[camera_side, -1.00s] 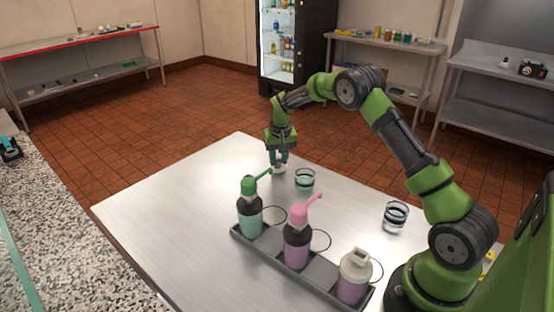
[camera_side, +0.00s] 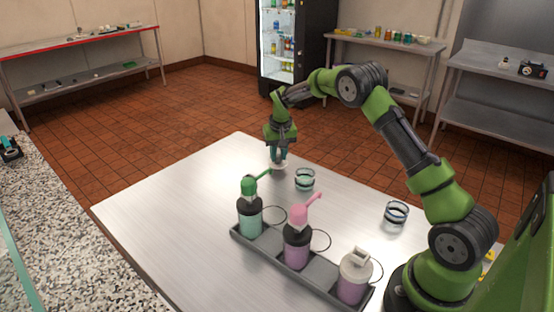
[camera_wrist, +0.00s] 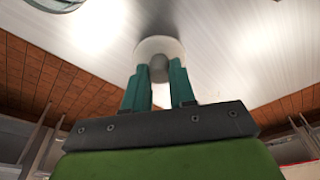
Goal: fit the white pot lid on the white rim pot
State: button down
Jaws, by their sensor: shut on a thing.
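The white pot lid (camera_wrist: 160,47) shows in the wrist view as a pale disc with a grey knob (camera_wrist: 158,68) in its middle. My gripper (camera_wrist: 159,75) has its teal fingers on either side of the knob, shut on the lid. In the side view my gripper (camera_side: 278,156) is at the table's far part, with the lid (camera_side: 278,166) at its fingertips; I cannot tell its exact height over the table. A small glass pot (camera_side: 305,180) stands just right of it, and another (camera_side: 396,214) stands nearer my base. I cannot tell which has the white rim.
A dark grey rack (camera_side: 272,255) at the table's front holds a green-topped bottle (camera_side: 250,215), a pink-topped bottle (camera_side: 297,243) and a white-capped bottle (camera_side: 355,275). The left of the metal table (camera_side: 170,205) is clear. A speckled counter (camera_side: 70,240) lies further left.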

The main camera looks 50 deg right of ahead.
aim_at(278, 156)
jog(key=shift+r, duration=3.25)
jog(key=s+a+r+n, duration=0.1)
jog(key=s+r, duration=0.2)
jog(key=s, duration=0.9)
jog(key=shift+a, duration=0.35)
jog(key=shift+f, duration=2.7)
jog(key=shift+f, duration=0.2)
